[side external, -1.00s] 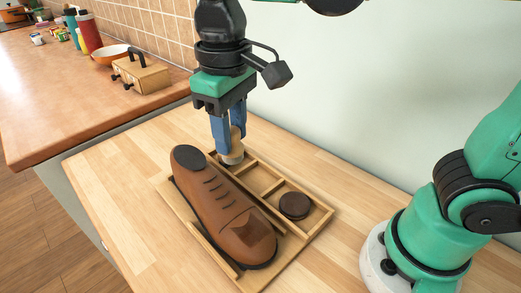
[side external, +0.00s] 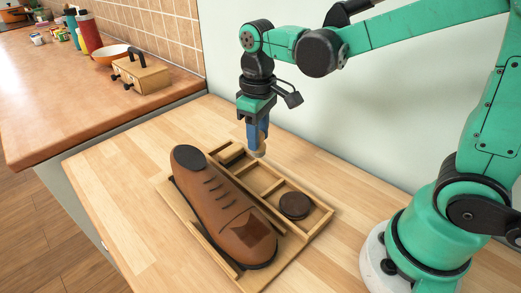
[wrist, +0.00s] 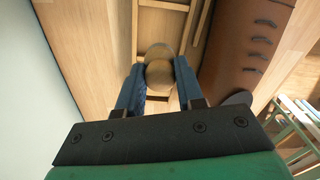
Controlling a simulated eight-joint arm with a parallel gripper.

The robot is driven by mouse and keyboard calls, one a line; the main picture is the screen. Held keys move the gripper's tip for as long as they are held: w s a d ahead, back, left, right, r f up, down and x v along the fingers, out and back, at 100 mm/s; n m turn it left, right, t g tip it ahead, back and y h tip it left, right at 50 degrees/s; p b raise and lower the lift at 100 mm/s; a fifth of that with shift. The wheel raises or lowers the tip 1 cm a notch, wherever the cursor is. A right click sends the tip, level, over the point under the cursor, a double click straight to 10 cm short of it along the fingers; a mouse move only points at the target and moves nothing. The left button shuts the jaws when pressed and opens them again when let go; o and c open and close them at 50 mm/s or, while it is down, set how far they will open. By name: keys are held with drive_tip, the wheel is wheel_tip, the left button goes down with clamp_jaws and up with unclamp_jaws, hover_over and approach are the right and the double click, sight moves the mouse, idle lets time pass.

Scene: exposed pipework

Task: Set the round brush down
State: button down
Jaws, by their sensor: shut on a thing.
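My gripper (side external: 257,142) has blue fingers and is shut on the round brush (side external: 259,152), a pale wooden piece. It is held above the back edge of the wooden tray (side external: 321,226), near the wall side. In the wrist view the brush (wrist: 159,66) shows as a rounded wooden top between the two blue fingers; its underside is hidden. The tray has several compartments along its back side. A dark round tin (side external: 295,205) sits in the right one. A dark item (side external: 233,158) lies in the far-left compartment. The middle compartment looks empty.
A brown shoe (side external: 220,205) lies along the front of the tray. The pale wall (side external: 400,130) stands behind my gripper. The wooden worktop (side external: 120,190) is clear to the left. A wooden box (side external: 141,76) and an orange pan (side external: 109,54) stand on the far counter.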

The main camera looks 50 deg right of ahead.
sight(261, 133)
drive_tip(key=shift+f, duration=3.7)
drive_tip(key=shift+f, duration=0.1)
drive_tip(key=c, duration=0.5)
unclamp_jaws()
drive_tip(key=shift+c, duration=0.2)
wheel_tip(261, 133, up, 12)
drive_tip(key=shift+s+r, duration=0.1)
drive_tip(key=shift+s+d+t, duration=0.15)
drive_tip(key=shift+s+t, duration=0.1)
drive_tip(key=shift+t, duration=0.05)
drive_tip(key=shift+s+d+f+m+t, duration=0.3)
drive_tip(key=shift+s+m+t, duration=0.3)
drive_tip(key=shift+t, duration=0.5)
drive_tip(key=shift+s+d+f+m+t, duration=0.35)
drive_tip(key=shift+s+t, duration=0.4)
drive_tip(key=shift+t, duration=0.35)
drive_tip(key=shift+s+d+f+m+t, duration=0.25)
drive_tip(key=shift+s+m+t, duration=0.35)
drive_tip(key=shift+t, duration=0.5)
